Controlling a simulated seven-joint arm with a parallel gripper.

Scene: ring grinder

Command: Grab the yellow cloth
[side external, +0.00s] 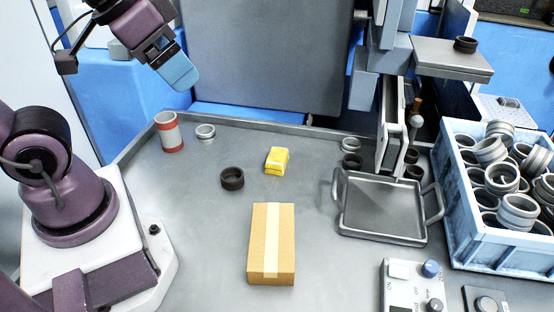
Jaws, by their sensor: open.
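The yellow cloth (277,160) is a small folded bundle with pale patches. It lies on the grey metal table, back of the middle, behind the cardboard box and right of a dark ring. My gripper (180,80) is at the upper left, above the table's back left edge. Its blue end points down and to the right, well apart from the cloth. It is open, and nothing shows in it. The gap between its fingers is hidden from this side.
A taped cardboard box (271,245) stands in front of the cloth. A dark ring (232,178), a light ring (205,131) and a red-and-white can (169,132) are to its left. A handled tray (383,207), grinder and blue crate (455,222) of rings fill the right.

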